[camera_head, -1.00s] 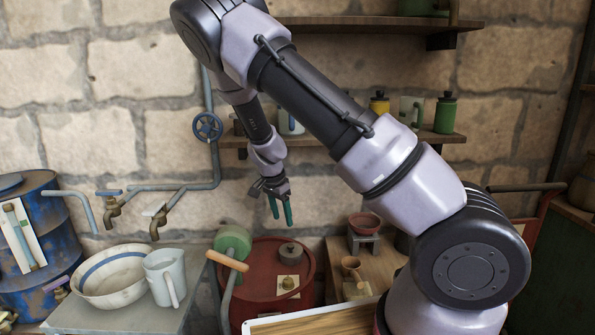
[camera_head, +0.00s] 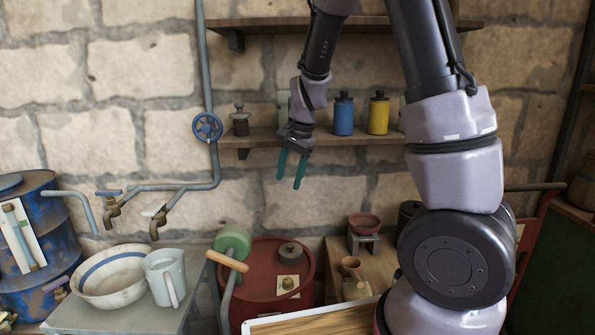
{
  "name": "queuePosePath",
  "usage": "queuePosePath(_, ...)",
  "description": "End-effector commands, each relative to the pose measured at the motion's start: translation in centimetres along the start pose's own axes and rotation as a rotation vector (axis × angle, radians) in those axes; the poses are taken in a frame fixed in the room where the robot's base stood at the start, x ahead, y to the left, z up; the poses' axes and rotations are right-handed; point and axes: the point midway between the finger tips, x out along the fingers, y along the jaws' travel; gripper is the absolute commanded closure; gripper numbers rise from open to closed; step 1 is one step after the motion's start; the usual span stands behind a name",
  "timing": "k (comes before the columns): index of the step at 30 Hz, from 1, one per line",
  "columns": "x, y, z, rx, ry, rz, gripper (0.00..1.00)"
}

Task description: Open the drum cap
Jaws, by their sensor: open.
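A red drum (camera_head: 262,270) stands against the stone wall, below the middle of the view. Its round dark grey cap (camera_head: 290,250) sits on the drum's top, towards the right. My gripper (camera_head: 289,184) hangs above the drum and cap with its green fingers pointing down. The fingers are apart, with nothing between them, and a clear gap separates them from the cap.
A green roller with a wooden-handled crank (camera_head: 233,240) stands at the drum's left. A shelf (camera_head: 262,139) with blue and yellow bottles is behind my gripper. A wooden table (camera_head: 335,265) with small pots is at right; a bowl (camera_head: 112,297) and jug (camera_head: 165,276) stand at left.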

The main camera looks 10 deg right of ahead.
Motion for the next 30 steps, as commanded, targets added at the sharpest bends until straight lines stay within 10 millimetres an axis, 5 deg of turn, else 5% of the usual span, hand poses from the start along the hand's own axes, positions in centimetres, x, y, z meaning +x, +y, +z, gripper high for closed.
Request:
queuePosePath(18, -1.9, 0.3, 0.3, -0.022, -0.008, -0.031, 0.39)
queuePosePath(23, -5.5, 1.1, 0.7, -0.066, -0.013, -0.092, 0.39)
queuePosePath(30, -13.1, 4.1, 2.4, -0.196, 0.030, -0.205, 0.39)
